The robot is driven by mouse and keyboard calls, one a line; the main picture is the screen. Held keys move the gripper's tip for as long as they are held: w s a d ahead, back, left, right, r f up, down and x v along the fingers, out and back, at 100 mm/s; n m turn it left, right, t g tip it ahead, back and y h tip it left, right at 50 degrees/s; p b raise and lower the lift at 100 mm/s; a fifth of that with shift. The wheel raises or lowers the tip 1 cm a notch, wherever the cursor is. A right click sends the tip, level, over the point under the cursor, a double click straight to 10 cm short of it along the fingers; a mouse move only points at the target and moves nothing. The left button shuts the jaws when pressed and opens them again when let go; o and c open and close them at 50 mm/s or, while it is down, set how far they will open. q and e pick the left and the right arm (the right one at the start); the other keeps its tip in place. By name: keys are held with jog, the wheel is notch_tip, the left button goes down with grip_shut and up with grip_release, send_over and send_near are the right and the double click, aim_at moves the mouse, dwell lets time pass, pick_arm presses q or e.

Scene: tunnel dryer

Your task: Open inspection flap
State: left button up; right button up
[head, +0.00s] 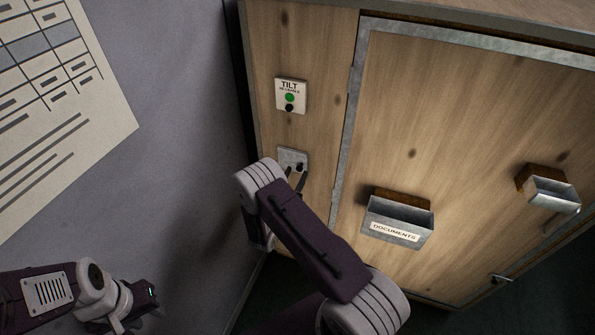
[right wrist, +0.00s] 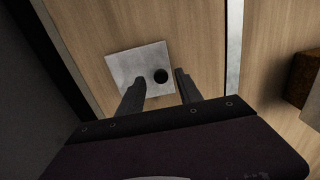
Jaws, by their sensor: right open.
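A small grey metal plate (head: 287,157) with a round black knob or hole (head: 299,167) is on the wooden front panel, left of the big framed door; I cannot tell whether this is the inspection flap. My right gripper (head: 296,179) is open in front of it. In the right wrist view the plate (right wrist: 125,68) lies flat on the wood. The black round spot (right wrist: 161,76) shows between my open right fingertips (right wrist: 159,78); contact cannot be told. My left gripper (head: 148,303) is at the lower left, away from the cabinet, its jaws unclear.
Above the plate is a TILT sign (head: 290,86) with a green and a black dot. A grey wall (head: 180,100) with a paper chart (head: 60,110) stands close on the left.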

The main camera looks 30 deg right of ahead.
jog(key=shift+x, duration=1.2)
jog(key=shift+s, duration=0.1)
grip_shut()
dwell(0.4)
